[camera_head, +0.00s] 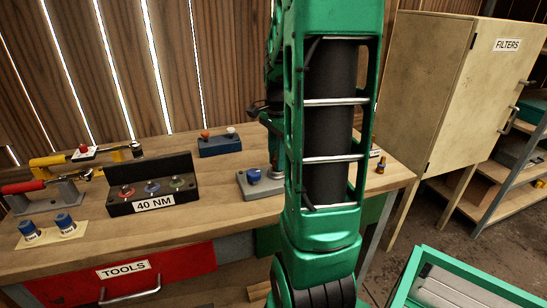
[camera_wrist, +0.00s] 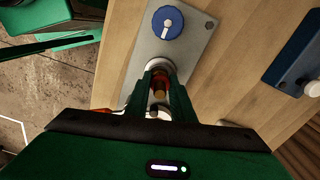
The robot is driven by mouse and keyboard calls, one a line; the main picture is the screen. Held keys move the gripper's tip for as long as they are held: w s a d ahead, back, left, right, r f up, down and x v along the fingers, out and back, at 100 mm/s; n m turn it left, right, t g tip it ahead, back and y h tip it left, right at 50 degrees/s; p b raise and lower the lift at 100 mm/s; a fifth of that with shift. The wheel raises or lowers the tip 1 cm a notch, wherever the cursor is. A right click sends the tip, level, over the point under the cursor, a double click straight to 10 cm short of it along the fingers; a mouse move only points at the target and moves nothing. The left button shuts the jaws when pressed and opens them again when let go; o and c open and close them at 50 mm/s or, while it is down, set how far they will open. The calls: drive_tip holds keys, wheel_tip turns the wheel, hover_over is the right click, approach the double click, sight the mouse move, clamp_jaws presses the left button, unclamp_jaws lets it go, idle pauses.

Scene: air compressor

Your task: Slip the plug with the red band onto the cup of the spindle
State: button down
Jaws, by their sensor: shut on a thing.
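In the wrist view my gripper (camera_wrist: 160,92) is shut on the plug (camera_wrist: 159,82), a small amber-brown piece with reddish parts. The red band cannot be made out clearly. Just beyond the fingertips is a pale round rim (camera_wrist: 160,65) on a grey metal plate (camera_wrist: 148,50), which looks like the spindle's cup. The plug overlaps the rim in this view; I cannot tell whether it is inside or above it. In the head view the plate (camera_head: 243,187) stands on the bench, and my arm hides most of the gripper and plug.
A blue knob (camera_wrist: 167,23) sits on the same plate, beside the cup. A dark blue block (camera_head: 220,145) stands behind it on the bench. A black 40 NM rack (camera_head: 153,205) is to the left. A small brass piece (camera_head: 380,165) stands near the bench's right edge.

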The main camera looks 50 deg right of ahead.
drive_tip(key=shift+f, duration=0.35)
drive_tip(key=c, duration=1.4)
unclamp_jaws()
drive_tip(key=shift+c, duration=0.2)
drive_tip(key=shift+r, duration=0.1)
wheel_tip(320, 180, up, 11)
drive_tip(key=shift+w+f, duration=0.1)
drive_tip(key=shift+f, duration=0.1)
